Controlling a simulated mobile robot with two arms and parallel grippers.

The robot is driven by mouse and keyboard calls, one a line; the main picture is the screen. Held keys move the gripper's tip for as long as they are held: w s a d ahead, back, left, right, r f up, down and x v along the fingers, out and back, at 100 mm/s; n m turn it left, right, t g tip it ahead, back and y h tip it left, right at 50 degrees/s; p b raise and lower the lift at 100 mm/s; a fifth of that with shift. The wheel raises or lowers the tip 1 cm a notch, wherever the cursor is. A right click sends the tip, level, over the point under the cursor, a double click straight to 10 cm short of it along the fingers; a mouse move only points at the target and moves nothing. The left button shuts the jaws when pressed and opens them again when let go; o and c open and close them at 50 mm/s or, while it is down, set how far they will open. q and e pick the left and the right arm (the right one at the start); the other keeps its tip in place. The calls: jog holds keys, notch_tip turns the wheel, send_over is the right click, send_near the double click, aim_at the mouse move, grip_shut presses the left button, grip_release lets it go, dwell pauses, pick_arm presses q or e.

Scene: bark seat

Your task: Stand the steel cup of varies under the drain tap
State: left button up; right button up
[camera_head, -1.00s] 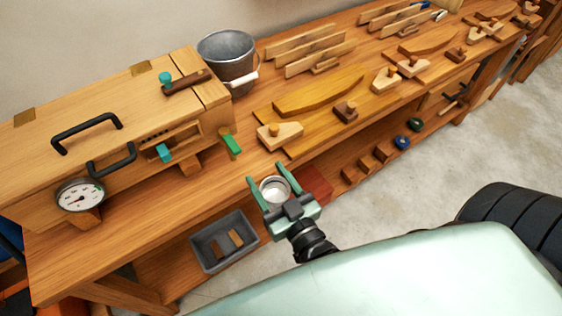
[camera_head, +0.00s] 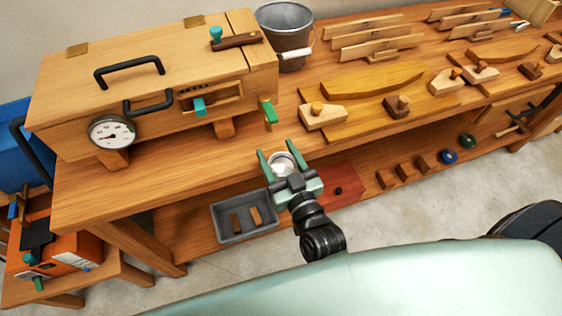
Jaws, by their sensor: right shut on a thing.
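The steel cup (camera_head: 282,161) is a small round metal cup, held between the green fingers of my right gripper (camera_head: 279,155). The gripper is shut on it, over or near the front edge of the workbench (camera_head: 180,170). The drain tap seems to be the green-handled fitting (camera_head: 269,114) at the lower right end of the wooden steam box (camera_head: 150,90). The cup is below it in the picture, toward me and clear of it. Whether the cup touches anything underneath cannot be told. My left gripper is not in view.
A metal bucket (camera_head: 285,30) stands behind the box's right end. A round gauge (camera_head: 112,132) is on the box front. Wooden planes and a yellow curved board (camera_head: 372,79) lie to the right. A grey bin (camera_head: 245,234) sits on the lower shelf. Bench top below the tap is clear.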

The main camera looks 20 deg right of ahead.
jog(key=shift+w+f+b, duration=0.3)
jog(key=shift+w+f, duration=0.15)
jog(key=shift+w, duration=0.05)
jog(key=shift+w+r, duration=0.1)
jog(key=shift+w, duration=1.5)
jog(key=shift+w+a, duration=0.15)
jog(key=shift+w, duration=2.6)
jog(key=shift+f, duration=0.35)
jog(key=o, duration=1.7)
jog(key=shift+s, duration=0.15)
